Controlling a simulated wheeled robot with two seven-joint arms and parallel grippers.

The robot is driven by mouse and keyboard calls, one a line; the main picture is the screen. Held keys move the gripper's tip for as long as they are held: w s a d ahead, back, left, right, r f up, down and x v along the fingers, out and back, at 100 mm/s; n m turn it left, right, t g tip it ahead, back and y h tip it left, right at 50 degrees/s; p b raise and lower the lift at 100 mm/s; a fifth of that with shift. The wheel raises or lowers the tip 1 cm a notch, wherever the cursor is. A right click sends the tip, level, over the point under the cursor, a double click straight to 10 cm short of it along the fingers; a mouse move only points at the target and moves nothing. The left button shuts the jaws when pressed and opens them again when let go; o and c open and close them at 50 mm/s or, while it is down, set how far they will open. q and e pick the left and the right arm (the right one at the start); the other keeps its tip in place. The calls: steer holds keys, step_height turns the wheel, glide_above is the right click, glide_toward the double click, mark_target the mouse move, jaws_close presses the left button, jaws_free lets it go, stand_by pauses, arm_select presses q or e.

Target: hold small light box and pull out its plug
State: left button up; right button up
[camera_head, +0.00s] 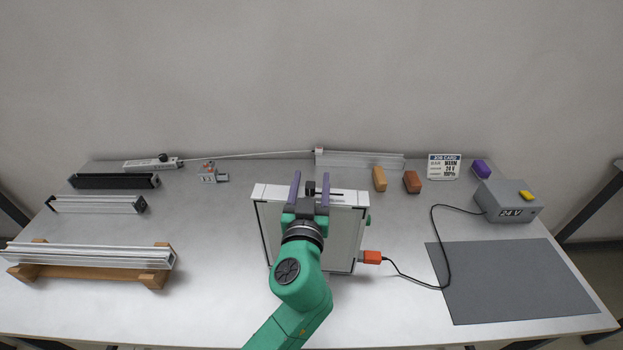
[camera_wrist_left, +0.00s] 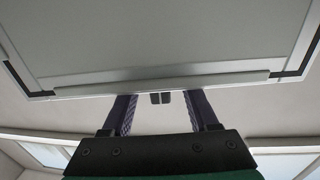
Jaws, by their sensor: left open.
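The small light box (camera_head: 345,232), a pale panel in a white and black frame, stands at the middle of the table. An orange plug (camera_head: 371,257) sits at its lower right side, with a black cable (camera_head: 408,279) leading off right. My left gripper (camera_head: 310,188) has its two purple fingers apart at the box's top edge, one on each side of a small dark part there. In the left wrist view the box's panel (camera_wrist_left: 150,40) fills the top, and the open gripper (camera_wrist_left: 160,100) is at its edge. Contact cannot be told. My right gripper is not in view.
The cable runs to a grey 24 V supply (camera_head: 508,203) at the right. A dark grey mat (camera_head: 515,285) lies bare in front of it. Metal profiles (camera_head: 90,257) lie at the left.

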arm_select(q)
steer(key=shift+w, duration=0.7)
jaws_close()
stand_by(0.8)
steer(key=shift+c, duration=1.4)
jaws_free()
jaws_close()
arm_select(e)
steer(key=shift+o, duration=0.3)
